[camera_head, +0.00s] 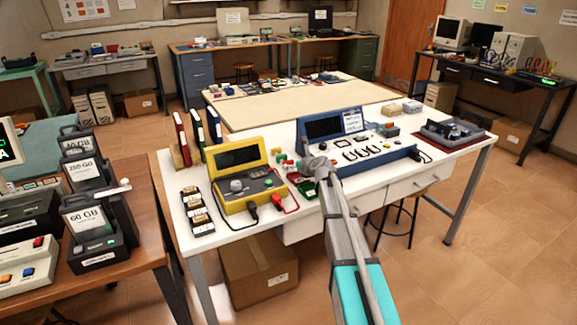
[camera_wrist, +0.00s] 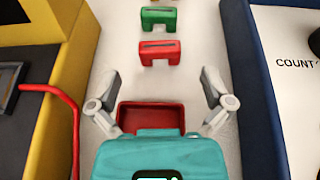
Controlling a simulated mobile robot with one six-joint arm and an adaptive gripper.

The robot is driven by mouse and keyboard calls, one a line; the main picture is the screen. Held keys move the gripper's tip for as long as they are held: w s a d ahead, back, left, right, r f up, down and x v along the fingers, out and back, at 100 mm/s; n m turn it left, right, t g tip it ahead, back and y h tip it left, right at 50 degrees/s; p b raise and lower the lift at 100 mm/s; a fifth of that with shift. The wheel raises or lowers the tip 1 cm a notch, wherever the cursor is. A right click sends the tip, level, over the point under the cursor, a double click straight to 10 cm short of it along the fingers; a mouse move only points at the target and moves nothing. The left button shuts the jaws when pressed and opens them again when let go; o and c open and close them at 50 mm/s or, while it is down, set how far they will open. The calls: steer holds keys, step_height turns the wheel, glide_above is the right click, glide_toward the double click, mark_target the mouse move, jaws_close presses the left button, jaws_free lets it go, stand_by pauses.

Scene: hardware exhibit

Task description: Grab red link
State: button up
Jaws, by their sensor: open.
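The red link (camera_wrist: 160,52) is a small bridge-shaped piece with a dark slot on top. It lies on the white table, just ahead of my open fingers (camera_wrist: 161,82) and roughly centred between them in the wrist view. The fingers are apart with nothing between their tips. In the head view the red link (camera_head: 288,166) is small and sits left of my gripper (camera_head: 316,166); the fingertips are hard to make out there. A green link (camera_wrist: 158,20) of similar shape lies just beyond the red one.
A yellow-cased instrument (camera_wrist: 72,60) with a red cable flanks the left, and a blue-cased unit (camera_wrist: 255,95) the right. A red tray (camera_wrist: 152,117) lies below my gripper, partly hidden by it. The yellow case (camera_head: 240,160) and blue case (camera_head: 330,125) leave a narrow white strip between.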

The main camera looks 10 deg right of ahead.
steer(key=shift+b+x, duration=0.4)
steer(key=shift+x, duration=0.95)
steer(key=c, duration=1)
